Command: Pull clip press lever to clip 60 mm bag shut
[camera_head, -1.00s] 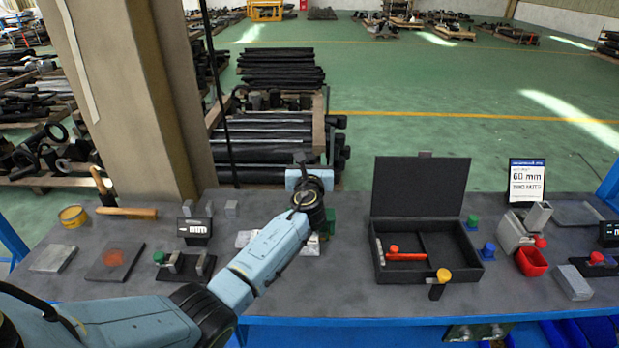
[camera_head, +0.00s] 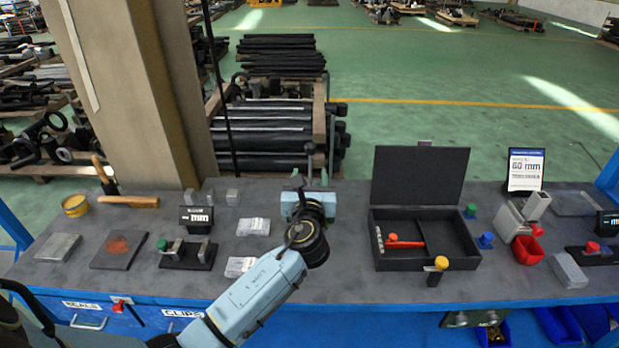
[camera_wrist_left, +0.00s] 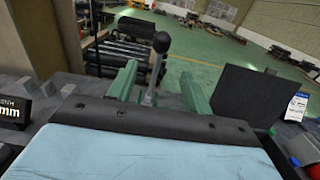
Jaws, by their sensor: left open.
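The lever of the clip press shows in the left wrist view as a thin metal rod with a black ball knob (camera_wrist_left: 161,42). The press body is mostly hidden behind my gripper and wrist in the head view. My left gripper (camera_head: 308,195) is over the middle of the bench. In the left wrist view its two green fingers (camera_wrist_left: 157,82) are open, one on each side of the lever, with gaps between. Clear flat bags (camera_head: 253,227) lie left of my wrist. My right gripper is not in view.
An open black case (camera_head: 375,262) stands right of the gripper, with a yellow-topped piece (camera_head: 441,263) at its front. A small black display (camera_head: 196,219) and a green-knobbed fixture (camera_head: 162,246) stand left. A 60 mm sign (camera_head: 525,169) stands back right.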

